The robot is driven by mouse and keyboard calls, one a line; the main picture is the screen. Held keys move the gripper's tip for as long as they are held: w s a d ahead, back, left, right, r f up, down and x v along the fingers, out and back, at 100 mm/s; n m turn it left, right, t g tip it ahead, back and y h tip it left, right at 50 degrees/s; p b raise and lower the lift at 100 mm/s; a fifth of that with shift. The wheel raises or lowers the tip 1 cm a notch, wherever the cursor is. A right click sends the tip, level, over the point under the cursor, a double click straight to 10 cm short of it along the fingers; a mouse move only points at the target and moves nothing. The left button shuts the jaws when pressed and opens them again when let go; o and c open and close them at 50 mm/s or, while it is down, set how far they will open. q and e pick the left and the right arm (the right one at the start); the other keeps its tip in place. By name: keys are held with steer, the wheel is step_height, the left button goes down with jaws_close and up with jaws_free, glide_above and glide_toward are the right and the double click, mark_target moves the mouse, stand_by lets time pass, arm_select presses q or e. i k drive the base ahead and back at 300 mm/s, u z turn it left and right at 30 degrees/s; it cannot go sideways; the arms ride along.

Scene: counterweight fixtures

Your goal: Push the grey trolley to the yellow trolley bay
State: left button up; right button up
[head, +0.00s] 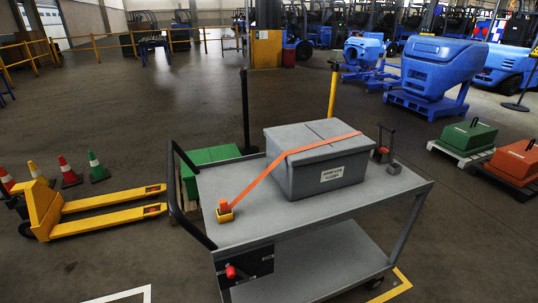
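The grey trolley (270,228) stands close in front of me, with a top deck, a lower shelf and a black push handle (184,190) at its left end. A lidded grey box (318,172) sits on the top deck under an orange strap. A black panel with a red knob (231,272) is on the near left side. A yellow floor line corner (398,287) shows by the trolley's right wheel; I cannot tell whether it belongs to the yellow trolley bay. Neither of my grippers is in view.
A yellow pallet truck (44,208) and several cones (97,167) stand left. A green block (210,156) is behind the trolley. Green (468,137) and orange (516,161) weights stand right. A white floor line (125,295) lies front left. Open floor lies at the back left.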

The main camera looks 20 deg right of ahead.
mark_target(312, 249)
steer(key=z, duration=0.5)
steer(key=i, duration=1)
